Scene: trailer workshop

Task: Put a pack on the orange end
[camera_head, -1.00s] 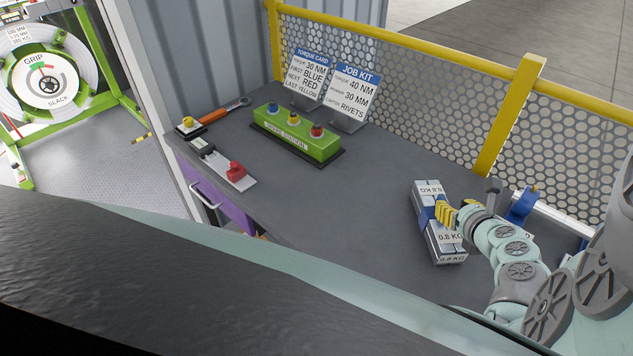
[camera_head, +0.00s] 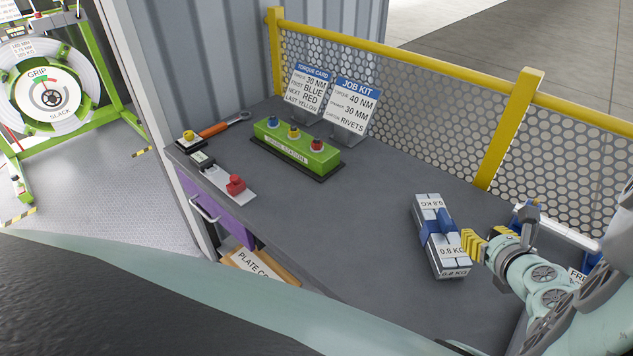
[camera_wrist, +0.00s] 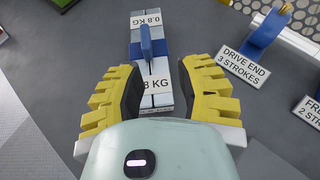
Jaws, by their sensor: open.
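A silver block-shaped pack (camera_head: 428,207) marked 0.8 KG lies on the grey bench. It has a blue band with an upright blue handle (camera_head: 445,219) across its middle. My yellow-fingered gripper (camera_head: 482,243) is at the pack's right side, near its closer end. In the wrist view the pack (camera_wrist: 152,97) runs away from me, its near end between the spread fingers of my gripper (camera_wrist: 157,72). The fingers are open, with gaps beside the pack, and the blue handle (camera_wrist: 146,41) is beyond them. I cannot make out an orange end.
A blue stand (camera_wrist: 264,32) with a DRIVE END card (camera_wrist: 250,64) is right of the pack; a FREE card is partly cut off. A green button station (camera_head: 295,150), an orange-handled wrench (camera_head: 225,125) and sign cards stand farther back. A yellow-railed mesh fence (camera_head: 400,95) bounds the bench.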

